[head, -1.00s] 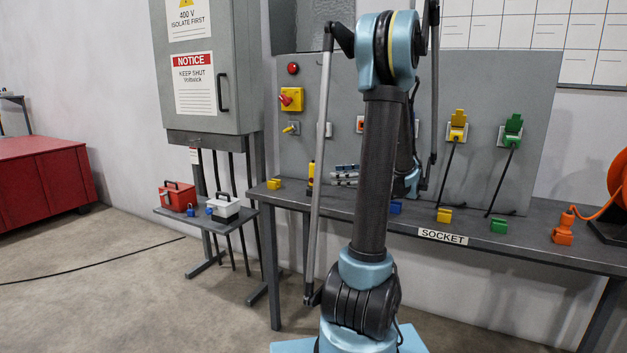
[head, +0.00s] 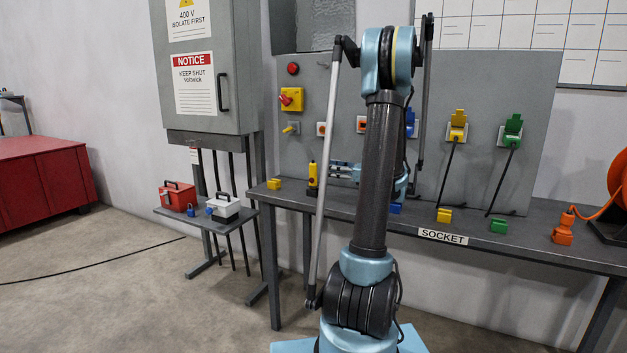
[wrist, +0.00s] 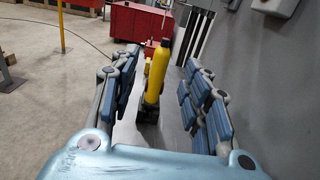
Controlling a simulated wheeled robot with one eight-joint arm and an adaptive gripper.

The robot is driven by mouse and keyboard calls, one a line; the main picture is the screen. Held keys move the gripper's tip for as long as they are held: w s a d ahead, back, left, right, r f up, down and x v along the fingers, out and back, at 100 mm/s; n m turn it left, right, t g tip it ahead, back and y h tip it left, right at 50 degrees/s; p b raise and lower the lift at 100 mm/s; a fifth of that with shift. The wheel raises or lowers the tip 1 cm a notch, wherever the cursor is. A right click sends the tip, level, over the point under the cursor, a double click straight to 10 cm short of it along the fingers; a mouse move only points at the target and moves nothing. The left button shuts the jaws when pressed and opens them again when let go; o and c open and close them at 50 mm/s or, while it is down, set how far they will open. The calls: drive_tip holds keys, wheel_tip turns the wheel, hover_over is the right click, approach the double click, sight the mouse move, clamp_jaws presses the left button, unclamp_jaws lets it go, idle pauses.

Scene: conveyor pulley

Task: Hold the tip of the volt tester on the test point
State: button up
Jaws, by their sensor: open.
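The volt tester (head: 313,176) is a yellow and black stick standing upright on the bench, left of my gripper (head: 333,171) in the head view. In the wrist view the tester (wrist: 156,73) shows upright between the lines of my open fingers (wrist: 160,72). The fingers are apart on both sides, with visible gaps to it. I cannot tell how far its body is inside the fingertips. Small plates with orange-red centres, one of them a plate (head: 321,129), are on the grey panel; I cannot tell which point is the test point.
The bench (head: 400,222) carries a small yellow block (head: 274,184) left of the tester, and blue, yellow and green plugs to the right. The grey panel (head: 480,90) rises close behind. A low side table (head: 215,228) holds a red box (head: 178,196) and a white box.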

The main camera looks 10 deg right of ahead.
sight(317, 167)
drive_tip(key=x, duration=0.3)
drive_tip(key=shift+w+a, duration=0.1)
drive_tip(key=shift+a, duration=0.15)
drive_tip(key=shift+f+x, duration=0.15)
drive_tip(key=shift+x, duration=1.15)
drive_tip(key=shift+f+x, duration=0.1)
drive_tip(key=shift+x, duration=1.2)
drive_tip(key=shift+w+d, duration=0.1)
drive_tip(key=shift+w, duration=0.1)
clamp_jaws()
